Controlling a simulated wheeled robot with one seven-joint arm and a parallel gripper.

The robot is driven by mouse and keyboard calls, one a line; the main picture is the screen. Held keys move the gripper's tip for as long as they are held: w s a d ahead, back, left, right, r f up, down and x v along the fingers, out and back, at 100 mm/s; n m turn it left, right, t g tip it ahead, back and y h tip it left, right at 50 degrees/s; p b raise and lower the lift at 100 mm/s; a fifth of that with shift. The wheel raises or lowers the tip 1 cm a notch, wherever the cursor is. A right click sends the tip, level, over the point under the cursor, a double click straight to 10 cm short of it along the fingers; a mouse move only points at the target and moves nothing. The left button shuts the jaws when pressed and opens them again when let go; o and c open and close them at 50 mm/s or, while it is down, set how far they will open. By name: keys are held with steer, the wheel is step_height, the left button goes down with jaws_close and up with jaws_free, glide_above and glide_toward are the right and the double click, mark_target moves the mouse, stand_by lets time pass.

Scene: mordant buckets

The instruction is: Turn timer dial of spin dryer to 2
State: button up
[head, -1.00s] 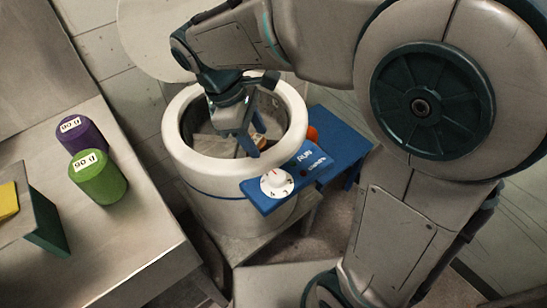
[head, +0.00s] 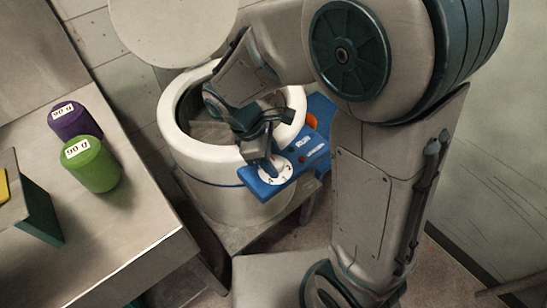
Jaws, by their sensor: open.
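The spin dryer (head: 215,197) is a white round drum with an open top and a blue band, standing on a low metal stand. A blue control panel (head: 315,158) juts from its front right. The white timer dial (head: 277,173) sits at the panel's near end; black digits show on it, a 2 toward its right side. My gripper (head: 271,167) is over the dial, pointing down, with its fingers at or just above the dial's face. I cannot tell if they touch it. The gripper hides the dial's upper left part and any pointer. The jaws are open.
The round lid (head: 175,30) stands raised behind the drum. On the metal table (head: 105,235) at left are a purple canister (head: 75,120), a green canister (head: 92,165) and a dark green box (head: 35,210). An orange-red knob (head: 311,121) is on the panel's far side.

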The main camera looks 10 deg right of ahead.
steer(key=shift+d+f, duration=0.1)
steer(key=shift+f, duration=0.1)
steer(key=shift+c, duration=0.2)
steer(key=c, duration=0.7)
steer(key=shift+o, duration=0.3)
steer(key=shift+r+m, duration=0.1)
steer(key=shift+m, duration=0.2)
